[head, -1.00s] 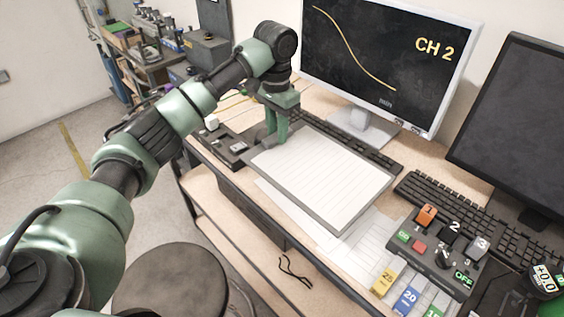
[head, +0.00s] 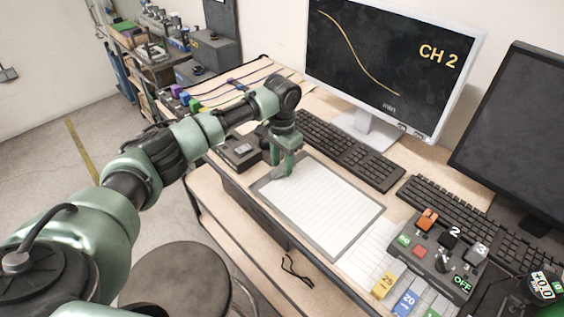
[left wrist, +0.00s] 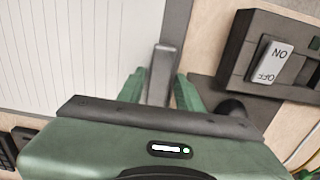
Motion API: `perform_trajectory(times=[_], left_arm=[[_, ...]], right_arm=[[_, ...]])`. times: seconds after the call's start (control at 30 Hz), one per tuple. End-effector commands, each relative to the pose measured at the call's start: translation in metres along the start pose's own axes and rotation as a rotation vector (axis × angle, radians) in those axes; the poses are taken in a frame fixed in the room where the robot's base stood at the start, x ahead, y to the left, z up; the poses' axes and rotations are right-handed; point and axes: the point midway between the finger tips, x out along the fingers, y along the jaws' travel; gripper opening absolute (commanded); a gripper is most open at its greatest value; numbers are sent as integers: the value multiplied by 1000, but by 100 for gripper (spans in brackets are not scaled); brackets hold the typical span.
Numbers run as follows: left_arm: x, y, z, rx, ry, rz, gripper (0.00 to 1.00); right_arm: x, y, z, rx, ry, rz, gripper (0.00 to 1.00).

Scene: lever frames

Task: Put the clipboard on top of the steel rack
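The clipboard (head: 335,218), a grey board with lined white paper, lies flat at the desk's front edge area, over loose sheets. My left gripper (head: 287,168) is at its far-left end. In the left wrist view the clipboard (left wrist: 70,50) fills the upper left, and my left gripper's fingers (left wrist: 160,90) close on either side of its grey clip (left wrist: 165,65). Whether the board bears fully on the desk is hard to tell. A metal rack (head: 150,68) with things on its shelves stands at the back left, probably the steel rack.
Keyboards (head: 345,150) and a monitor (head: 390,60) stand behind the clipboard. A button console (head: 435,255) is to its right. A dark switch box (head: 242,150) sits left of the gripper, also in the wrist view (left wrist: 270,55). A round stool (head: 175,285) stands in front.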

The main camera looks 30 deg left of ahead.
Motion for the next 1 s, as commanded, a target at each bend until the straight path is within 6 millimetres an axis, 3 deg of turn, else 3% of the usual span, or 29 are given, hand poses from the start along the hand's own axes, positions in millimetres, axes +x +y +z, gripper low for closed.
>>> perform_trajectory(times=[0.33,0.47,0.8,1.0], left_arm=[[-1,0,0,0,0,0,47],[-11,0,-1,0,2,1,47],[-79,0,-2,0,5,0,47],[-110,0,-1,0,2,1,47]], right_arm=[[0,2,0,0,-1,3,36],[2,3,1,-1,-1,4,36],[15,4,2,-1,-2,5,36],[19,4,3,-1,-2,5,36]])
